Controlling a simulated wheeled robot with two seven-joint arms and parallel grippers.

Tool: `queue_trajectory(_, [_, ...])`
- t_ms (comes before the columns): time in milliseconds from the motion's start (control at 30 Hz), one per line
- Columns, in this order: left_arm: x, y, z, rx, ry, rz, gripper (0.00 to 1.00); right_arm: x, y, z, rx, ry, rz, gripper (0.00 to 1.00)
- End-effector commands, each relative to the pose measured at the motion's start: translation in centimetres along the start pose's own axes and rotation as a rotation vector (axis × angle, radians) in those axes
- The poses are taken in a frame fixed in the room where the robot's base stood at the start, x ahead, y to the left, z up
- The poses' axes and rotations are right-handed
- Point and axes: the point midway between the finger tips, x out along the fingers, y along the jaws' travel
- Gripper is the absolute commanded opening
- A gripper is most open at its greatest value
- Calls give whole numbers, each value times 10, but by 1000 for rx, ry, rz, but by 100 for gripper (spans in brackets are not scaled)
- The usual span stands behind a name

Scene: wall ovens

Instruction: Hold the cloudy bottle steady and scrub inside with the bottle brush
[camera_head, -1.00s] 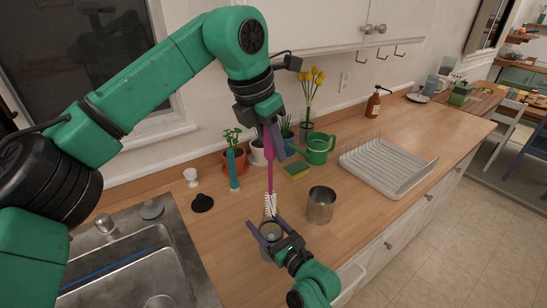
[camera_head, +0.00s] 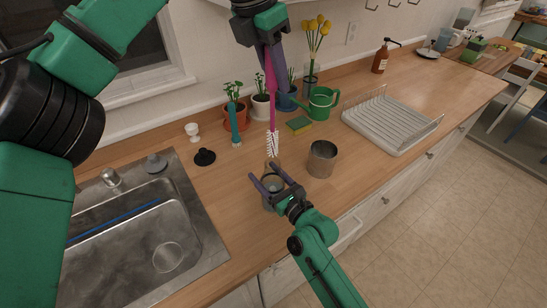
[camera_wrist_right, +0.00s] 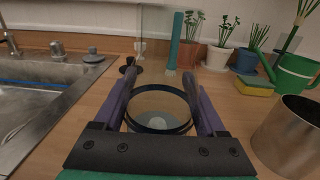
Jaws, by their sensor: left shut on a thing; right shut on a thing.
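My left gripper (camera_head: 270,62) is high, shut on the pink handle of the bottle brush (camera_head: 271,105). The brush hangs upright with its white bristles down, in line with the bottle. Its tip appears above the bottle's dark ring; glassy blur there hides whether it is inside the mouth. My right gripper (camera_head: 268,182) is shut around the cloudy bottle (camera_head: 270,201) near the counter's front edge. In the right wrist view, the right gripper (camera_wrist_right: 160,88) has a finger on each side of the bottle (camera_wrist_right: 158,122), whose dark ring shows. The pink brush cannot be made out there.
A metal cup (camera_head: 322,160) stands close right of the bottle. Behind are a sponge (camera_head: 299,125), a green watering can (camera_head: 322,102), a teal brush (camera_head: 234,124) and potted plants. A black stopper (camera_head: 204,157) and the sink (camera_head: 130,245) lie left, a dish rack (camera_head: 390,126) right.

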Motion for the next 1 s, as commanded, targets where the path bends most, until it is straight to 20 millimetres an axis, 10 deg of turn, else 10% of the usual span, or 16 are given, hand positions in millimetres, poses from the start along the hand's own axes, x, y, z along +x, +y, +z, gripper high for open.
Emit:
queue_trajectory(333, [0,0,0,0,0,0,0,0,1,-2,2,5,2,0])
queue_trajectory(367, [0,0,0,0,0,0,0,0,1,-2,2,5,2,81])
queue_trajectory(433, [0,0,0,0,0,0,0,0,1,-2,2,4,1,100])
queue_trajectory(733, [0,0,0,0,0,0,0,-7,0,-2,1,3,0,100])
queue_trajectory(1000, [0,0,0,0,0,0,0,-73,0,-3,-1,8,1,100])
